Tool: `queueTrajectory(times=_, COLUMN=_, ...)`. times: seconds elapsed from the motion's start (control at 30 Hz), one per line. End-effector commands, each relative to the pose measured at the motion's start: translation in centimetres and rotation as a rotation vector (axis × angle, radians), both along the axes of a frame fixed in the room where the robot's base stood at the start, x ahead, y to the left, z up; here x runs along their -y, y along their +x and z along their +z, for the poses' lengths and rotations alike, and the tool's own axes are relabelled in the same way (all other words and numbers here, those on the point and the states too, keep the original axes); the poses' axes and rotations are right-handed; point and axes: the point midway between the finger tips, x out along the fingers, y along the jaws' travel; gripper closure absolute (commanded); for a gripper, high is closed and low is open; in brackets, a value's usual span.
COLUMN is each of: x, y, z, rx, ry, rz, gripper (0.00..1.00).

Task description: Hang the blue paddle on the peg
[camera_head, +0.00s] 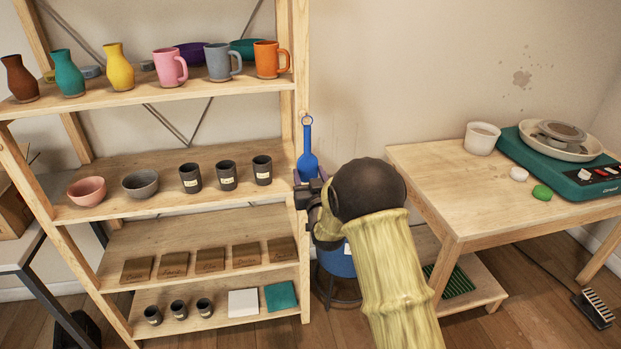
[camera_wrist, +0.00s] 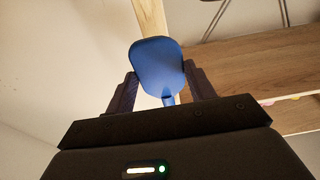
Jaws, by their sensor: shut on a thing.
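The blue paddle (camera_head: 307,163) stands upright beside the right front post of the shelf, its narrow handle pointing up.
The wooden shelf (camera_head: 301,60) holds mugs, vases, bowls, cups and tiles, close to the left of my gripper. A wooden table (camera_head: 420,158) with a green scale (camera_head: 560,180) stands at the right. A blue bucket-like thing (camera_head: 335,262) is below my gripper. The wall between shelf and table is bare.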

Motion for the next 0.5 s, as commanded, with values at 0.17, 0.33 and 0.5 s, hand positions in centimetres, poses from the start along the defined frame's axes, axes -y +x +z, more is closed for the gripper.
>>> queueTrajectory(times=0.17, x=-0.16, y=0.77, z=-0.29, rx=0.008, ry=0.002, rz=-0.001, gripper=0.92)
queueTrajectory(times=0.33, x=-0.19, y=0.92, z=-0.41, rx=0.006, ry=0.002, rz=-0.001, gripper=0.92)
queueTrajectory(times=0.5, x=-0.20, y=0.95, z=-0.39, rx=0.005, ry=0.002, rz=-0.001, gripper=0.92)
